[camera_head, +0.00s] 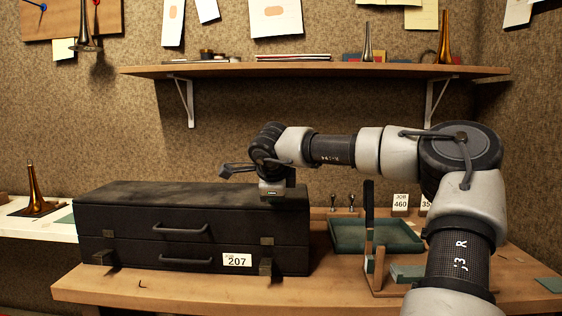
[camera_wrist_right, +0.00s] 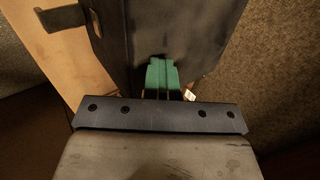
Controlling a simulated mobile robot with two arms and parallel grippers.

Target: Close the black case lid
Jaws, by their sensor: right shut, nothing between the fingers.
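The black case (camera_head: 200,262) lies on the wooden bench with its long front facing me. Its lid (camera_head: 200,193) is down over the base, and a thin seam runs along the front. I cannot tell if it is fully seated. The two front latches (camera_head: 266,267) look unfastened. My right gripper (camera_wrist_right: 162,62) is shut and empty, its green fingers together against or just over the dark case surface in the right wrist view. In the head view its hand is at the lid's right end and its fingertips are hidden. My left gripper is not in view.
A green tray (camera_head: 375,236) and a small wooden stand (camera_head: 378,279) are right of the case, partly behind my right arm. Job cards (camera_head: 400,203) stand behind. A shelf (camera_head: 300,71) hangs above. A brass bell (camera_head: 36,195) stands on a white surface at left.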

